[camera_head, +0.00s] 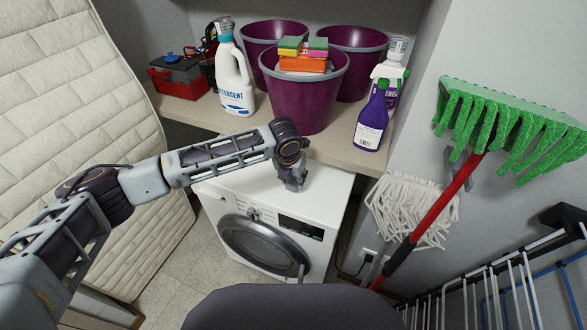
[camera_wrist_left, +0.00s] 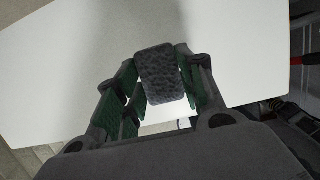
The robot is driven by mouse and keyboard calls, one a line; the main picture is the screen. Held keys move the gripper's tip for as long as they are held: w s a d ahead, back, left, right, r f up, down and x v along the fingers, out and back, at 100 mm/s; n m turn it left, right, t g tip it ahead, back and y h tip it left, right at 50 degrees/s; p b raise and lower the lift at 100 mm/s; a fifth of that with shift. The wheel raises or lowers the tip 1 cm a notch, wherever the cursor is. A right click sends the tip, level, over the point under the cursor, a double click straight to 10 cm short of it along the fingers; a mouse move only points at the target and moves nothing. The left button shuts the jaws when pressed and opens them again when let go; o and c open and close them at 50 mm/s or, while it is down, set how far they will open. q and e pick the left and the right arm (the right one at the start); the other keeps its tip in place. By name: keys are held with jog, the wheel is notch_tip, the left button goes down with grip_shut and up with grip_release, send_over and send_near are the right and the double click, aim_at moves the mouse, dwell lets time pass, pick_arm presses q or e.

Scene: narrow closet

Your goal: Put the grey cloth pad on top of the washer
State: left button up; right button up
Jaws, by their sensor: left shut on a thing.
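The white washer (camera_head: 325,187) stands on the floor under the shelf, its round door facing front. My left gripper (camera_head: 293,185) points down over the washer's top in the head view. In the left wrist view my left gripper (camera_wrist_left: 158,85) is shut on the dark grey cloth pad (camera_wrist_left: 157,73), which sits between its green-lined fingers. The washer's white top (camera_wrist_left: 235,60) spreads beneath and around the pad there. I cannot tell whether the pad touches the top. In the head view the pad is hidden by the gripper. My right gripper is not in view.
The shelf (camera_head: 340,152) above holds purple buckets (camera_head: 304,100), sponges, a detergent bottle (camera_head: 233,75), spray bottles (camera_head: 372,118) and a red toolbox (camera_head: 178,78). A mattress (camera_head: 75,110) leans at left. A mop (camera_head: 412,207), green duster (camera_head: 510,125) and drying rack (camera_head: 500,285) stand at right.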

pick_arm(q)
jog(key=shift+f, duration=1.05)
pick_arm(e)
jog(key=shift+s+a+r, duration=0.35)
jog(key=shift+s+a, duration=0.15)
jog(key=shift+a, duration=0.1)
pick_arm(q)
jog(key=shift+f, duration=0.1)
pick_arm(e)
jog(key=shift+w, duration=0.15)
pick_arm(q)
jog(key=o, duration=0.8)
jog(key=shift+o, duration=0.2)
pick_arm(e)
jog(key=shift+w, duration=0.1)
pick_arm(q)
jog(key=shift+f, duration=0.1)
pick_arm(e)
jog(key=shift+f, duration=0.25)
